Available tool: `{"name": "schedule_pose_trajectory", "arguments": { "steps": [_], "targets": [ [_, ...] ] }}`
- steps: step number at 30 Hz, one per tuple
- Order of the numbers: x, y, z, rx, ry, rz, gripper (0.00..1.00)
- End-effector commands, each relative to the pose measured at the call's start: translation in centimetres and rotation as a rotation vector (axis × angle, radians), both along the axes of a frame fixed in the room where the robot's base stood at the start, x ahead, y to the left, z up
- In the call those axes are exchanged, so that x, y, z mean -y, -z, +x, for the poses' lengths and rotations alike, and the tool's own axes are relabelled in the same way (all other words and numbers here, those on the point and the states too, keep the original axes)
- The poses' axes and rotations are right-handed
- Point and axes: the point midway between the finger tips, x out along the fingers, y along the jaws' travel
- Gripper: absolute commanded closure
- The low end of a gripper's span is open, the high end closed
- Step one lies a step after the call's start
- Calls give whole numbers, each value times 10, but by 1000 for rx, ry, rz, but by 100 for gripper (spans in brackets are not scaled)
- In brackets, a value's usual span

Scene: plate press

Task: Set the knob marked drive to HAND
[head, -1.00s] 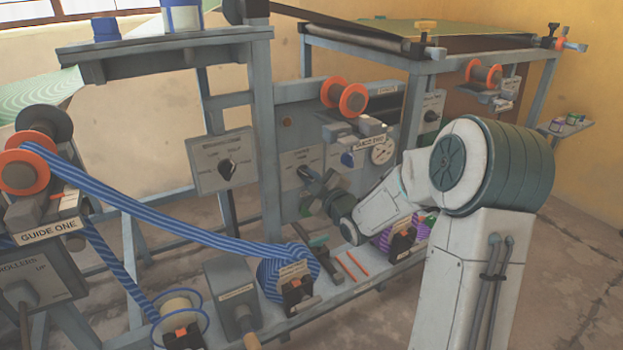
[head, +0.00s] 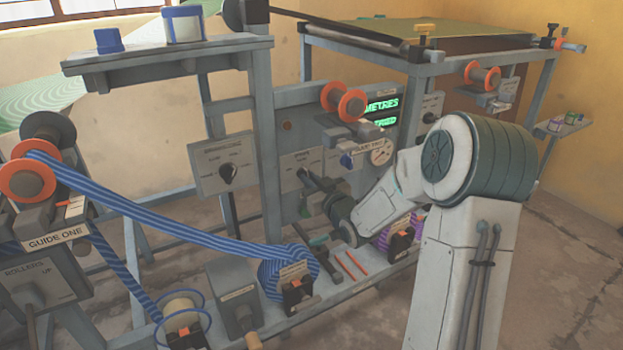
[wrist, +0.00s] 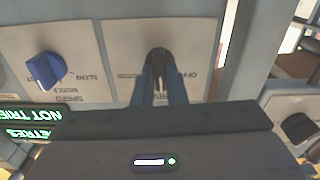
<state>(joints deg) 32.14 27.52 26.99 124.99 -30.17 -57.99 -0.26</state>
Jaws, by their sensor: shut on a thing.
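The black drive knob (wrist: 158,56) is between my gripper's two fingers in the wrist view, on a pale plate (wrist: 115,45) whose lettering appears upside down. OFF shows right of the knob and a partly covered word shows to its left. My gripper (wrist: 160,88) is shut on the knob. The fingers hide much of the plate's lower part, and I cannot tell which mark the knob points to. In the head view my gripper (head: 307,178) is at the plate (head: 290,160) on the press's grey upright panel, with the knob largely hidden.
A blue speed knob (wrist: 46,68) sits beside it on its own plate. A lit green display (head: 381,112) is above the gauge (head: 381,151). Another dial plate (head: 222,165) stands left of a grey post (head: 264,150). Striped blue web and rollers lie at the left.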

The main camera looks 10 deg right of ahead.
Motion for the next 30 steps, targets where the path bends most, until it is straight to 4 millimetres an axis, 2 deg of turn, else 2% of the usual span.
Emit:
{"name": "schedule_pose_trajectory", "arguments": {
  "steps": [7,21,22,24,30],
  "targets": [
    [1,1,0,-21,1,57,100],
    [0,1,0,-24,1,67,100],
    [0,1,0,-24,1,67,80],
    [0,1,0,-24,1,67,66],
    [0,1,0,-23,0,66,66]
  ]
}}
